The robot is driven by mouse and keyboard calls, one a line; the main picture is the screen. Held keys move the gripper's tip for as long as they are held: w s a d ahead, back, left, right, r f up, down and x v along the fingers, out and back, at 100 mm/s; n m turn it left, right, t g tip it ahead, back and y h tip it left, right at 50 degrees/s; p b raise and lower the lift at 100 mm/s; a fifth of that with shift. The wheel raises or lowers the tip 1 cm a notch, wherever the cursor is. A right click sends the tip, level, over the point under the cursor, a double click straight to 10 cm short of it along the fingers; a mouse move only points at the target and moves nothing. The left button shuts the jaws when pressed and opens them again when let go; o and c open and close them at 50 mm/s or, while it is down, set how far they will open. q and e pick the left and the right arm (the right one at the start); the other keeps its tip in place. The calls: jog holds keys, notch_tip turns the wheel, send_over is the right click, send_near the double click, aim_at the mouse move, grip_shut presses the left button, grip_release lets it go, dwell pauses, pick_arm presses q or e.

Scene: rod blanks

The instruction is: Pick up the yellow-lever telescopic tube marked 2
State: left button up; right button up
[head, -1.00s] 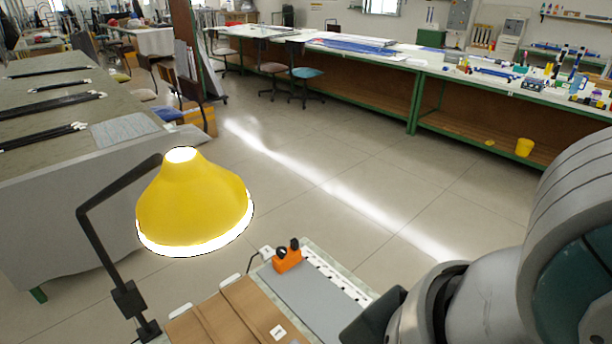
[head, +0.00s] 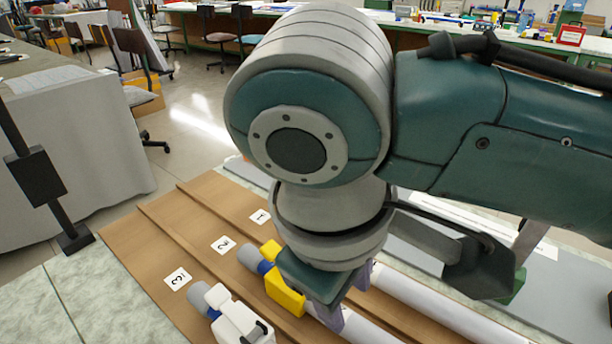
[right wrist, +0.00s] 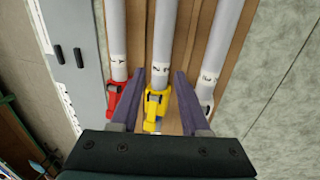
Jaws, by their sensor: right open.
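The yellow-lever tube (head: 285,297) lies in the middle groove of a brown wooden rack (head: 165,232), beside the card marked 2 (head: 223,245). My right gripper (head: 348,298) is over it, pointing down, and hides part of the lever and tube. In the right wrist view the yellow lever (right wrist: 157,100) shows between the two open fingers (right wrist: 159,80), one on each side, with nothing held. I cannot tell whether the fingers touch the tube. My left gripper is not in view.
A white-lever tube (head: 240,322) lies by card 3 (head: 178,278). A red-lever tube (right wrist: 119,88) lies on the other side, close to one finger. Card 1 (head: 260,216) marks another groove. A black lamp post (head: 38,180) stands at the left.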

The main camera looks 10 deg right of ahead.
aim_at(348, 321)
pick_arm(q)
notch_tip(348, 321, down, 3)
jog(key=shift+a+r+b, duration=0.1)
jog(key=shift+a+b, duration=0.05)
jog(key=shift+b, duration=1.05)
pick_arm(e)
jog(key=x, duration=0.7)
jog(key=shift+f, duration=0.4)
jog(key=c, duration=0.6)
jog(key=shift+r, duration=0.1)
